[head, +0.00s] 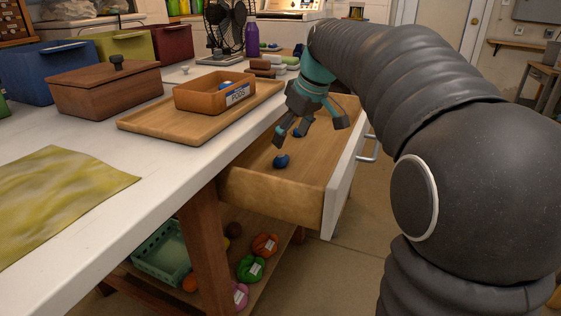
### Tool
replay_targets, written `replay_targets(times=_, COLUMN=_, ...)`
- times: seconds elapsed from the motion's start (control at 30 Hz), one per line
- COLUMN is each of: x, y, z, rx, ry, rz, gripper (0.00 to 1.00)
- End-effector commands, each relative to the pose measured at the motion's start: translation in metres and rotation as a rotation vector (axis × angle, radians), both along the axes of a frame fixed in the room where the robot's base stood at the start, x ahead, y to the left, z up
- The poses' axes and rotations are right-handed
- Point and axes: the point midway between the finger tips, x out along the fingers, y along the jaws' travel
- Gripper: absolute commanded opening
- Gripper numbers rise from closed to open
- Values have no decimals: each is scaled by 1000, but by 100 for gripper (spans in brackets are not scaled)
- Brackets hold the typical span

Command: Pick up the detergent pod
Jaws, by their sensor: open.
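A blue detergent pod (281,161) lies on the floor of the open wooden drawer (245,186), near its front left. A second small blue object (298,131), apparently another pod, lies farther back, partly hidden by my gripper. My gripper (309,127) is open over the drawer, its fingers pointing down around or above that farther pod. I cannot tell whether it touches anything. An orange-brown box labelled "PODS" (190,97) stands on a wooden tray (150,124) on the counter, with something blue inside.
A lidded wooden box (105,90), coloured bins and a black fan (226,25) stand on the white counter (125,190). A yellow-green cloth (60,195) lies at the front left. Below is a shelf with a green basket (163,255) and coloured bundles.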

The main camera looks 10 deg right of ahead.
Motion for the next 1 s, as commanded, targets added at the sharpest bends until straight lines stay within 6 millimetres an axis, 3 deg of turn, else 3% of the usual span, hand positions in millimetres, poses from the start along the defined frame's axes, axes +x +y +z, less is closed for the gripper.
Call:
replay_targets(times=0.1, x=6, y=4, z=-16, rx=1, ry=2, rz=2, gripper=76)
replay_targets(times=0.37, x=11, y=8, z=-31, rx=0, ry=1, rz=4, gripper=76)
replay_targets(times=0.7, x=25, y=13, z=-70, rx=0, ry=0, rz=4, gripper=76)
replay_targets(times=1.0, x=27, y=14, z=-73, rx=-1, ry=0, rz=4, gripper=76)
